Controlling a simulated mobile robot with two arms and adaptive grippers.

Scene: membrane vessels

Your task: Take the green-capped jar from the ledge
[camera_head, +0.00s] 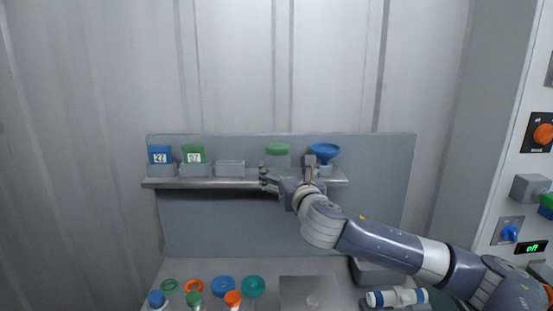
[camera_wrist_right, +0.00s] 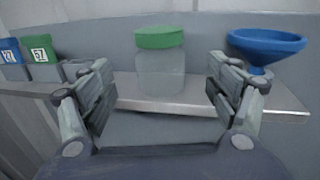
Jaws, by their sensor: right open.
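The green-capped jar (camera_head: 277,152) stands upright on the ledge (camera_head: 226,183), left of a blue funnel. In the right wrist view the jar (camera_wrist_right: 160,68) has a translucent body and a green lid, and stands ahead of and between the open fingers. My right gripper (camera_head: 286,174) is at the ledge's front, just in front of the jar, and hides part of the jar's lower body in the head view. The right wrist view shows the gripper (camera_wrist_right: 162,97) open with nothing in it. My left gripper is not in view.
The blue funnel (camera_head: 324,152) stands close to the right of the jar. Blue (camera_head: 160,155) and green (camera_head: 194,154) labelled items sit in holders at left, beside an empty holder (camera_head: 230,168). Below are capped bottles, coloured rings and a white cylinder (camera_head: 396,297).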

